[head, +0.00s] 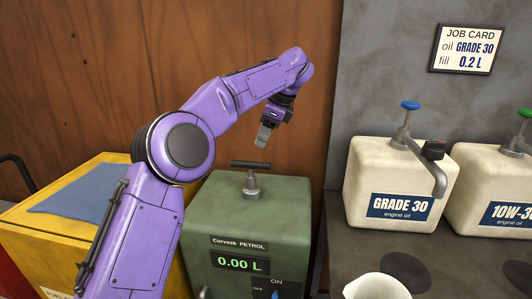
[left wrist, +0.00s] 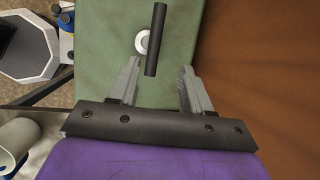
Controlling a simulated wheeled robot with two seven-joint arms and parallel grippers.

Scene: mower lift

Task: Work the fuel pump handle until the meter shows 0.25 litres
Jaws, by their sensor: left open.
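The green petrol fuel pump (head: 247,225) stands low in the middle of the head view. Its meter (head: 240,263) reads 0.00 L. Its black T-shaped pump handle (head: 250,164) sits on a grey post on top. My left gripper (head: 264,136) points down just above the handle, apart from it. In the left wrist view the handle bar (left wrist: 156,40) lies ahead of and between the two fingertips of my open left gripper (left wrist: 160,75), with nothing in the jaws. An ON/OFF switch (head: 275,294) shows at the bottom of the pump. My right gripper is not in view.
A yellow box (head: 112,165) with a blue cloth (head: 85,188) stands left of the pump. At right are the GRADE 30 oil can (head: 375,170), another oil can (head: 480,190) and a white jug (head: 376,287) on a dark bench. A job card (head: 467,49) hangs above.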

